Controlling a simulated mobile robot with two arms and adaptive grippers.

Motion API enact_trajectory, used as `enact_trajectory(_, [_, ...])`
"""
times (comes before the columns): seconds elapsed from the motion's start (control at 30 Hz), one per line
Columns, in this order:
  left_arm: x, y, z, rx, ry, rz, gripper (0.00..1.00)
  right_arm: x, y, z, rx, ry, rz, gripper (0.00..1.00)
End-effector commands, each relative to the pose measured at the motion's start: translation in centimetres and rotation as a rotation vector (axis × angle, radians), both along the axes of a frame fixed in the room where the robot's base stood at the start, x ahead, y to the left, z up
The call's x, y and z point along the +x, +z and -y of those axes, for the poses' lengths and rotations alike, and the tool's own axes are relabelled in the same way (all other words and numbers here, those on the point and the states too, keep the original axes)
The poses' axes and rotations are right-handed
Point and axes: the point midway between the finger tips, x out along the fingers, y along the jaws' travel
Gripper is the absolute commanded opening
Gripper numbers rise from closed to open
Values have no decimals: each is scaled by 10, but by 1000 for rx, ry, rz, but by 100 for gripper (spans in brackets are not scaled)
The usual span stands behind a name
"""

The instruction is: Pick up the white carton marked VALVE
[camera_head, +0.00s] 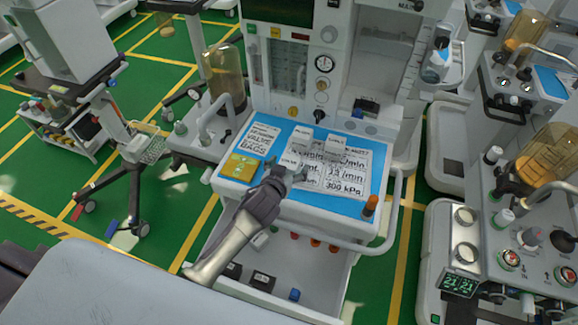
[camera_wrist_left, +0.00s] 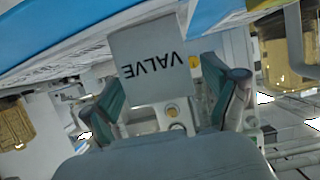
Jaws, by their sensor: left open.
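The white carton marked VALVE (camera_wrist_left: 150,62) shows in the left wrist view, its lettering upside down, between the two fingers of my open left gripper (camera_wrist_left: 166,80). I cannot tell whether the fingers touch it. In the head view my left gripper (camera_head: 292,174) is over the blue-topped work surface (camera_head: 350,205) of the middle cart, near its front edge. A small white carton (camera_head: 290,160) stands right at the fingertips there; its lettering is too small to read. My right gripper is not in view.
Two more small white cartons (camera_head: 303,135) stand behind. An open drawer (camera_head: 325,285) juts out below, with small items inside.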

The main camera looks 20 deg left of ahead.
Motion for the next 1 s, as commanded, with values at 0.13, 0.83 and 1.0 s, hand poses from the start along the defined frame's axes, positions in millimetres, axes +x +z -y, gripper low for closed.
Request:
enact_trajectory(0.13, [18, -7, 0, 1, 0, 1, 88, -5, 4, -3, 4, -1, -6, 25])
enact_trajectory(0.83, [28, -13, 0, 0, -1, 0, 38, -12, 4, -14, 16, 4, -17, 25])
enact_trajectory(1.0, [28, -12, 0, 0, -1, 0, 31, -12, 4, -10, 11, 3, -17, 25])
